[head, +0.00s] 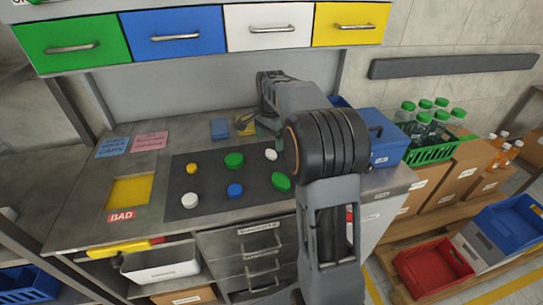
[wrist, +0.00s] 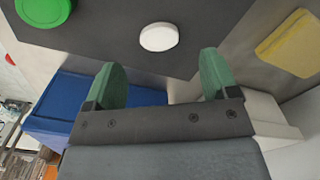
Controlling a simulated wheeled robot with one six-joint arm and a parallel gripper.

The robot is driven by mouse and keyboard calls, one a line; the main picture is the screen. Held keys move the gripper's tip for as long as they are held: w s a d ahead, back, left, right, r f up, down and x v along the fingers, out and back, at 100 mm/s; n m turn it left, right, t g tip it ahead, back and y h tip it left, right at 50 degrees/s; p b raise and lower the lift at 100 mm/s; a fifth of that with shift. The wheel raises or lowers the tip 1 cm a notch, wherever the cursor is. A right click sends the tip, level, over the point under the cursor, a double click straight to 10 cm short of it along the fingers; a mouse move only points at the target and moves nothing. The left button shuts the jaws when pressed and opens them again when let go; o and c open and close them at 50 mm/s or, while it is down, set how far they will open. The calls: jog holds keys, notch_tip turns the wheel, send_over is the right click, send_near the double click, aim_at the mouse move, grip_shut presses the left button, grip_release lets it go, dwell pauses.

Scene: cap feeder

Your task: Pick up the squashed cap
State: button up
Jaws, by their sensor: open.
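Several caps lie apart on a dark mat (head: 215,175): a yellow cap (head: 191,168), a green cap (head: 234,160), a blue cap (head: 235,190), a white cap (head: 190,200) at the front left, another white cap (head: 270,154) at the back right and a green cap (head: 281,181) at the right. The right green cap looks oval, but I cannot tell for sure which cap is squashed. My gripper (wrist: 162,62) is open and empty, with green fingers. In the wrist view the back-right white cap (wrist: 159,37) lies beyond and between the fingertips; a green cap (wrist: 45,10) is cut off at upper left.
A blue box (head: 385,140) stands right of the mat. A yellow recess marked BAD (head: 130,190) is at the left of the bench. A blue block (head: 220,129) and a yellow object (wrist: 291,43) lie behind the mat. Drawers (head: 170,38) hang above.

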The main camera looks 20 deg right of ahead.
aim_at(271, 153)
jog(key=shift+s+f+b, duration=0.1)
jog(key=shift+f+b, duration=0.3)
jog(key=shift+f, duration=2.2)
jog(key=shift+c, duration=0.2)
jog(key=c, duration=1)
jog(key=shift+c, duration=0.2)
